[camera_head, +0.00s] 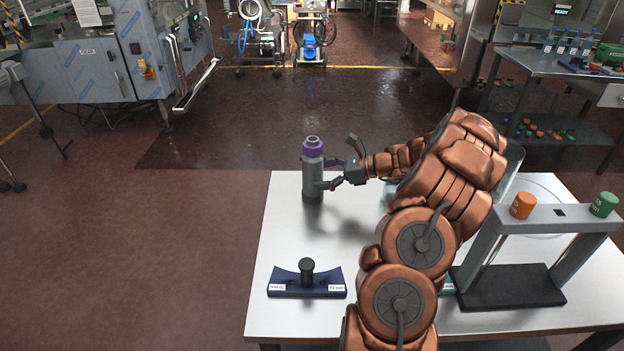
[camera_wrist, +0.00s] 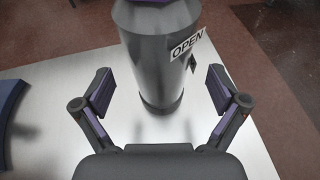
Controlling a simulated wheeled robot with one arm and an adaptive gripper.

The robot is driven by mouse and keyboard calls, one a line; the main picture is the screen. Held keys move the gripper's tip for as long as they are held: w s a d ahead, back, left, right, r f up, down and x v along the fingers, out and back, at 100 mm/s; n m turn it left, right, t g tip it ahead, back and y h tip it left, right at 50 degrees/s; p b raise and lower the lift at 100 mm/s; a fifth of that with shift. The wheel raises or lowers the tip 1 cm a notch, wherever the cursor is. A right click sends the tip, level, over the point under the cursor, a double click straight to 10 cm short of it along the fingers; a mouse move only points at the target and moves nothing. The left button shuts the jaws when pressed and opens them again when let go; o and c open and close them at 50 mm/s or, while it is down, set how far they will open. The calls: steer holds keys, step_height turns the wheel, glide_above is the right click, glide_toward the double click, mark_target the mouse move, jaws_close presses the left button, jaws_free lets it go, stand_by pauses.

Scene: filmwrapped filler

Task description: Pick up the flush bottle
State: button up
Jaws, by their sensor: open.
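The flush bottle (camera_head: 312,178) is a grey cylinder with a purple cap, standing upright near the far left edge of the white table (camera_head: 290,240). My gripper (camera_head: 328,174) is at its right side, with its fingers level with the bottle's body. In the wrist view the bottle (camera_wrist: 155,55) is straight ahead, with an "OPEN" label on its right side. My gripper (camera_wrist: 160,95) is open there, one finger on each side. The bottle is just beyond the fingertips, and I see no contact. The bottle's top is cut off in the wrist view.
A dark blue holder (camera_head: 285,283) with a black knob lies at the front left of the table. A grey stand (camera_head: 540,225) with orange and green caps is at the right. The table's left part is mostly clear.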

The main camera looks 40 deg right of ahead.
steer(key=shift+x, duration=1.6)
steer(key=c, duration=1.8)
jaws_close()
steer(key=shift+r+p, duration=0.1)
steer(key=shift+p, duration=0.2)
steer(key=shift+r+p, duration=1.15)
steer(key=shift+r, duration=0.4)
steer(key=p, duration=0.2)
glide_toward(313, 167)
steer(key=s+a+f, duration=0.3)
steer(key=s+f, duration=0.1)
steer(key=s, duration=0.2)
steer(key=shift+s+a, duration=0.15)
steer(key=shift+a, duration=0.15)
